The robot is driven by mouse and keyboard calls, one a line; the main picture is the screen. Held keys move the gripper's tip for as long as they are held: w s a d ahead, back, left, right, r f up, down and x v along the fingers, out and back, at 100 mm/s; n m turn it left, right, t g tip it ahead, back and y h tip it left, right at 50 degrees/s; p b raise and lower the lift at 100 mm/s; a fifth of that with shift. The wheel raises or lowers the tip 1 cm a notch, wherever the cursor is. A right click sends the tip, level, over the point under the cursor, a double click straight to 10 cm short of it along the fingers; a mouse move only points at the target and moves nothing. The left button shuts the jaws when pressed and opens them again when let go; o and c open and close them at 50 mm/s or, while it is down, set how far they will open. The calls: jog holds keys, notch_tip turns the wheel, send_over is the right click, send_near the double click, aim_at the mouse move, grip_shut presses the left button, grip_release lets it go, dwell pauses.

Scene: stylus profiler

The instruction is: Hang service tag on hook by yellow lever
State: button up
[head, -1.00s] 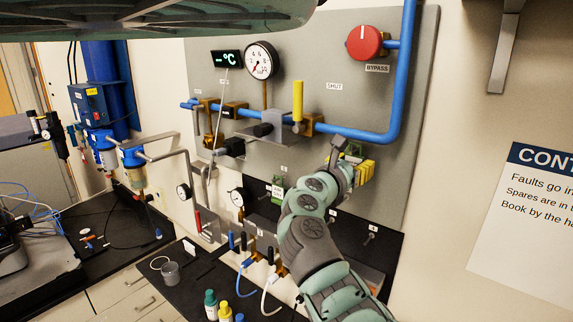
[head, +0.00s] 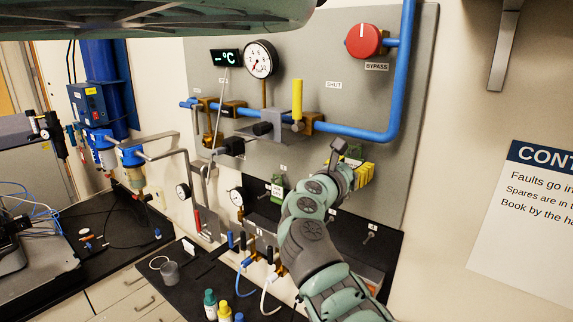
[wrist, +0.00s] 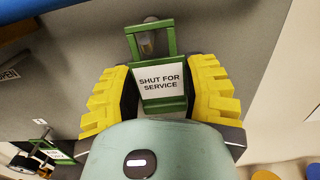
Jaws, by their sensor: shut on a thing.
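My gripper (wrist: 163,95) is shut on a green service tag (wrist: 168,107) between its yellow ribbed fingers. The tag's white face reads "SHUT FOR SERVICE". A grey rounded peg (wrist: 147,43) shows through the tag's open top frame. I cannot tell whether the frame is around the peg or only in front of it. In the head view my gripper (head: 363,173) is in front of the panel, right of and below the upright yellow lever (head: 297,97). My arm hides most of the tag there.
The grey panel (head: 420,90) carries a blue pipe (head: 355,132), a gauge (head: 258,60) and a red bypass knob (head: 363,41). A second green tag (head: 277,188) hangs lower on a dark strip. Bottles (head: 211,304) stand on the black bench below.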

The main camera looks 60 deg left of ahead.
jog(key=shift+s, duration=0.1)
jog(key=o, duration=1.3)
jog(key=shift+o, duration=0.2)
jog(key=shift+c, duration=0.4)
jog(key=p+v, duration=0.2)
jog(key=v, duration=0.6)
jog(key=shift+p, duration=0.35)
jog(key=shift+s, duration=0.1)
